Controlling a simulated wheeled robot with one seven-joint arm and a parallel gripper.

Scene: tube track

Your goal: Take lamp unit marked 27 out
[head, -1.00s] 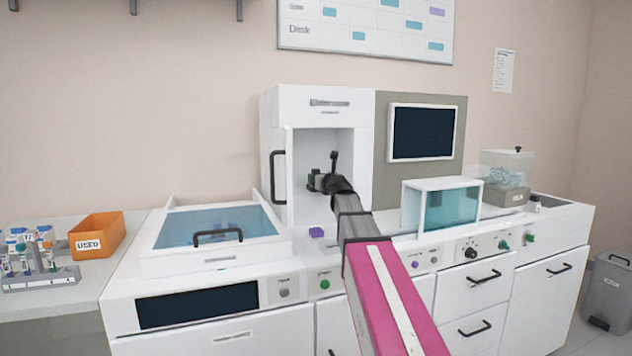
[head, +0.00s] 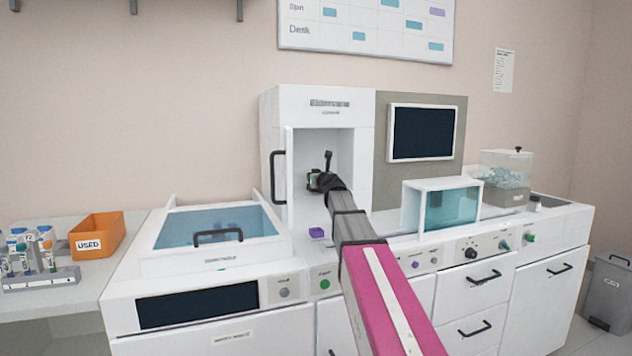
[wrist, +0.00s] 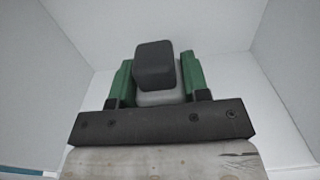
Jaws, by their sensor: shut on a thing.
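The lamp unit (wrist: 154,66) shows in the wrist view as a dark grey block on a pale grey part. No number can be read on it. My gripper (wrist: 158,82) has green fingers on both sides of the pale part and is shut on it. In the head view my gripper (head: 317,182) is inside the open bay of the white cabinet (head: 284,107), reached through its front. The lamp unit cannot be made out clearly there. The bay's door stands open at the left, with a dark handle (head: 277,178).
Pale bay walls surround my gripper on the sides and back. A blue-lidded basin (head: 215,225) lies left, a clear teal box (head: 450,208) right. An orange USED bin (head: 98,236) and tube rack (head: 40,281) stand far left.

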